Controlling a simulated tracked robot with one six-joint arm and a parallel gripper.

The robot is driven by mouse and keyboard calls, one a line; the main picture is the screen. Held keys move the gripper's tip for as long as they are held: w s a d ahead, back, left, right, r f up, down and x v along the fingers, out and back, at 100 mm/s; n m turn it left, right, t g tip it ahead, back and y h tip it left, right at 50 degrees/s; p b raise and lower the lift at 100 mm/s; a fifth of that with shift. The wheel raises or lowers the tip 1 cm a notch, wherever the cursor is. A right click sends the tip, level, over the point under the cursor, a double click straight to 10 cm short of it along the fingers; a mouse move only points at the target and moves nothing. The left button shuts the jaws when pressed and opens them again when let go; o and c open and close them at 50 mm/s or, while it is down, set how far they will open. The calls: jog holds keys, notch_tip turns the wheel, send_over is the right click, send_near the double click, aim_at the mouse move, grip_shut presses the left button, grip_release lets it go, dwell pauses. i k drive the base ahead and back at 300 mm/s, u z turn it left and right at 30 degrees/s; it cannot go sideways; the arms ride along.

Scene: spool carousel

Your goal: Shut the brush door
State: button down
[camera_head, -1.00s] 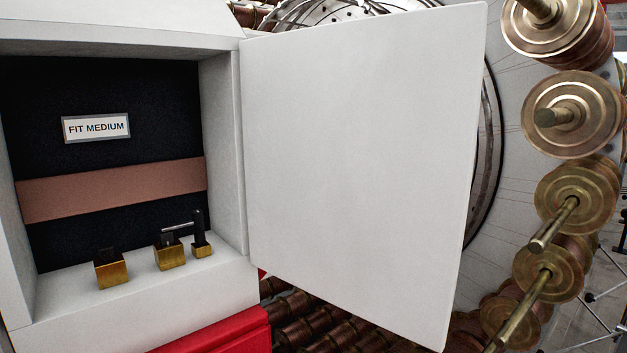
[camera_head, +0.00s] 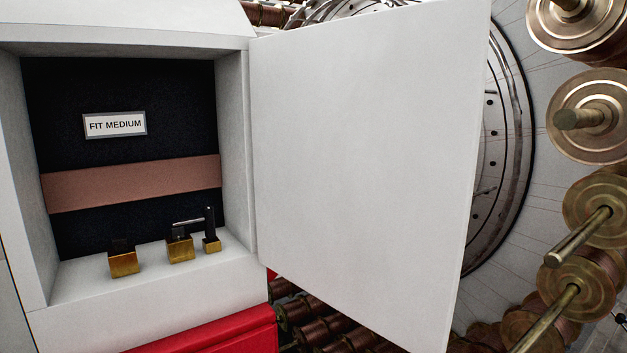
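The brush door (camera_head: 365,170) is a flat white panel standing wide open. It is hinged at the right edge of a white box (camera_head: 45,315) and swings out to the right of the opening. Inside the box are a dark back wall with a "FIT MEDIUM" label (camera_head: 115,125), a copper-coloured band (camera_head: 130,183) and several small brass blocks with dark tops, one of them at the left (camera_head: 123,264). A thin rod and a dark upright piece stand at the right blocks. My gripper is not in view.
A red part (camera_head: 215,332) lies below the box. Copper spools (camera_head: 330,330) sit beneath the door. A large round plate (camera_head: 505,150) is behind the door. Brass spools on rods, one at the upper right (camera_head: 592,115), line the right side.

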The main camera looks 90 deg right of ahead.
aim_at(366, 128)
jog(key=u, duration=0.4)
jog(key=k, duration=2.75)
jog(key=z, duration=1.2)
